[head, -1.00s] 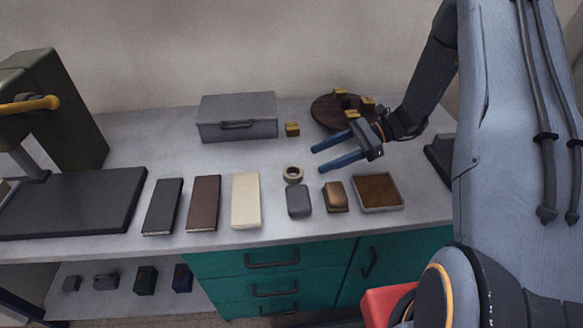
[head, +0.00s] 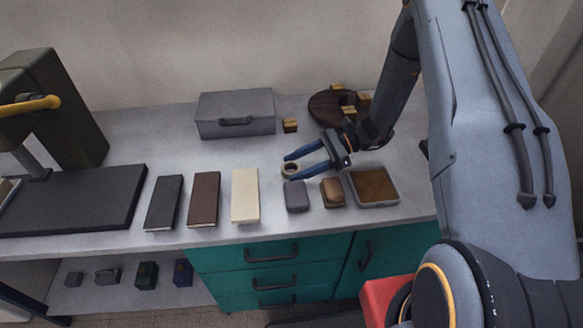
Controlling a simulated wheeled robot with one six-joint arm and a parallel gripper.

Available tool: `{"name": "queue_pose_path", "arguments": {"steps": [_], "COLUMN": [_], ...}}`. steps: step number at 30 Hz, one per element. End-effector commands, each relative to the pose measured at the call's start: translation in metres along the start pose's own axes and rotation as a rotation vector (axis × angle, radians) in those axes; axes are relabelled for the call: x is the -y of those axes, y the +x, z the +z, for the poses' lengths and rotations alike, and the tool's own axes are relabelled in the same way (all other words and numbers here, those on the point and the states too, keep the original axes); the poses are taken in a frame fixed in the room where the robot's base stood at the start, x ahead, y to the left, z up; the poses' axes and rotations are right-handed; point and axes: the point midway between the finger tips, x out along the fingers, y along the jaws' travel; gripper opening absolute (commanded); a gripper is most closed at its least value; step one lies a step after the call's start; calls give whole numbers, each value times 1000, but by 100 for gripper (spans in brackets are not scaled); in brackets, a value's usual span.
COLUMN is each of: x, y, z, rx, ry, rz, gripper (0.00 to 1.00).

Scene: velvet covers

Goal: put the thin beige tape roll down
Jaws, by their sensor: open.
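The thin beige tape roll (head: 290,169) lies on the grey worktop, behind the grey block. My gripper (head: 288,167) is open, with its two blue fingers pointing left. One fingertip shows on the far side of the roll and the other on its near side, partly covering it. I cannot tell whether the fingers touch the roll or hover just above it.
In front of the roll are a grey block (head: 297,196), a brown block (head: 333,192) and a brown-filled tray (head: 392,200). A cream book (head: 245,196) lies to the left. A grey case (head: 235,114) and a round dark board (head: 325,108) stand behind. The worktop (head: 235,152) behind the books is clear.

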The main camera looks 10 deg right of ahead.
Motion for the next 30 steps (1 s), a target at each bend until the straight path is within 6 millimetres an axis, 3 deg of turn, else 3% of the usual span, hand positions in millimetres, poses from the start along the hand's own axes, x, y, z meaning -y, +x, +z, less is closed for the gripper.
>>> {"name": "queue_pose_path", "arguments": {"steps": [5, 12, 23, 30], "x": [0, 0, 0, 1], "y": [0, 0, -2, -11], "z": [-1, 0, 4, 26], "rx": [0, 0, 0, 0], "ry": [0, 0, -1, -3], "rz": [-1, -1, -1, -1], "gripper": [56, 21, 21, 21]}}
